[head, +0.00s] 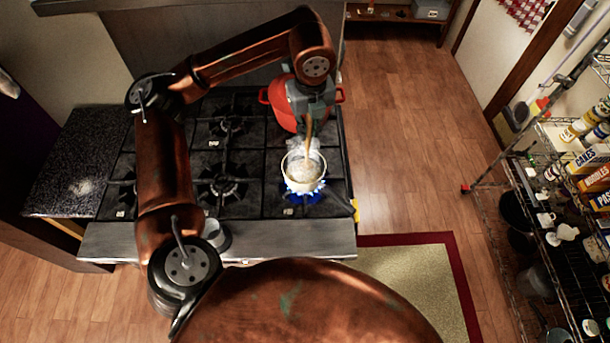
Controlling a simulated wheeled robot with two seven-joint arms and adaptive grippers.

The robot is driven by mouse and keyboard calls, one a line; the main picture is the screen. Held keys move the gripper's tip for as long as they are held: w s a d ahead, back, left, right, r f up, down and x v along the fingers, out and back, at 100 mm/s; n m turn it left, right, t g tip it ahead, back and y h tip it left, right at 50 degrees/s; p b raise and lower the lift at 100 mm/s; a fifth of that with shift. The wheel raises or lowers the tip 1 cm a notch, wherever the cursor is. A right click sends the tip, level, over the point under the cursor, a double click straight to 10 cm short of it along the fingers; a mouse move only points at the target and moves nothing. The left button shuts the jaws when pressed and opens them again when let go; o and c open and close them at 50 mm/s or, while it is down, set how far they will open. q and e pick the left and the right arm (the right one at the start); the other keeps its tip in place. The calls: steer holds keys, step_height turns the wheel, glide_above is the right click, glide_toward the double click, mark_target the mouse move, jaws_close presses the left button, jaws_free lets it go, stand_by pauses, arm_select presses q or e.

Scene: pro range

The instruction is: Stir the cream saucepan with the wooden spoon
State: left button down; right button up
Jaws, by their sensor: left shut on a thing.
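The cream saucepan (291,183) sits on the front right burner of the stove, with a blue flame under it and pale steam or froth over its contents. The wooden spoon (309,137) stands steeply above it, its lower end reaching into the pan. My left gripper (310,112) is shut on the upper part of the spoon, above and a little behind the pan. The fingers are small and partly hidden by the wrist. My right gripper is not in view.
A red pot (338,95) stands on the back right burner, close behind my left gripper and partly covered by it. A small grey metal container (217,235) sits at the stove's front edge. The left burners are bare. A wire shelf (520,185) with groceries stands at the right.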

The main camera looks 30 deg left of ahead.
arm_select(q)
steer(key=shift+s+d+r+p, duration=0.15)
steer(key=shift+r+p, duration=0.55)
steer(key=shift+r, duration=0.5)
steer(key=shift+s+d+r+p, duration=0.15)
steer(key=shift+r+p, duration=0.6)
steer(key=shift+r, duration=0.5)
steer(key=shift+s+r+p, duration=0.15)
steer(key=shift+r+p, duration=0.55)
steer(key=shift+r, duration=0.5)
steer(key=shift+f, duration=0.1)
